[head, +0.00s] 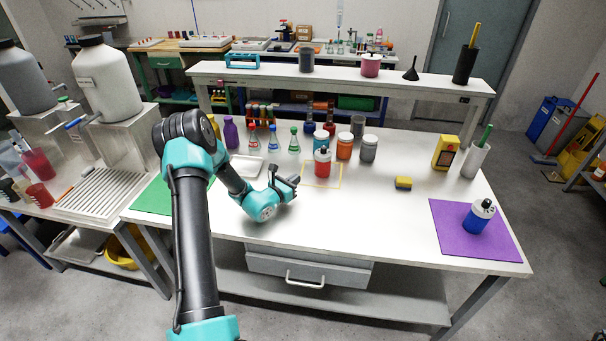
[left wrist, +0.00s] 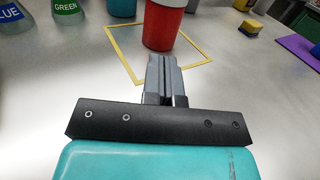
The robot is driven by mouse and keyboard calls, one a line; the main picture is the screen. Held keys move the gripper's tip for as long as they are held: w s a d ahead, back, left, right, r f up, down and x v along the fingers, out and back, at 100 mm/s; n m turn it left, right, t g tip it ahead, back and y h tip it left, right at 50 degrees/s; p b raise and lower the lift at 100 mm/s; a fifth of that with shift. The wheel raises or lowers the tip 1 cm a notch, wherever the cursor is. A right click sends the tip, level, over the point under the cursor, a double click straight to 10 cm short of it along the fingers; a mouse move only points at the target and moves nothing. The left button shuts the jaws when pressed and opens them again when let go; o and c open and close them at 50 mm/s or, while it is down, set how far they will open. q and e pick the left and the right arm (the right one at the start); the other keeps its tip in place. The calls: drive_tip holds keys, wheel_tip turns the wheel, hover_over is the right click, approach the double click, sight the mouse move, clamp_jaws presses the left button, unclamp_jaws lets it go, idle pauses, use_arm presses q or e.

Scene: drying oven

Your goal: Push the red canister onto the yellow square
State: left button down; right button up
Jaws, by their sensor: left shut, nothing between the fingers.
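The red canister (head: 322,168) stands upright on the white table, with a white label and a dark cap. The yellow square (head: 340,176) is a thin outline on the table. In the left wrist view the red canister (left wrist: 163,24) stands within the yellow square (left wrist: 122,58), towards its far side; its top is cut off. My left gripper (head: 294,181) is shut and empty, just left of the canister. In the left wrist view its fingertips (left wrist: 163,62) point at the canister, with a small gap apparent. My right gripper is not in view.
Behind the canister stand a blue-labelled jar, an orange jar (head: 344,147), a grey jar (head: 368,149) and several flasks (head: 294,141). A yellow sponge (head: 403,183) lies to the right. A blue bottle (head: 478,217) stands on a purple mat (head: 450,235). The front middle is clear.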

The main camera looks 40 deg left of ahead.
use_arm(q)
drive_tip(key=shift+s+a, duration=0.1)
drive_tip(key=shift+s, duration=1.75)
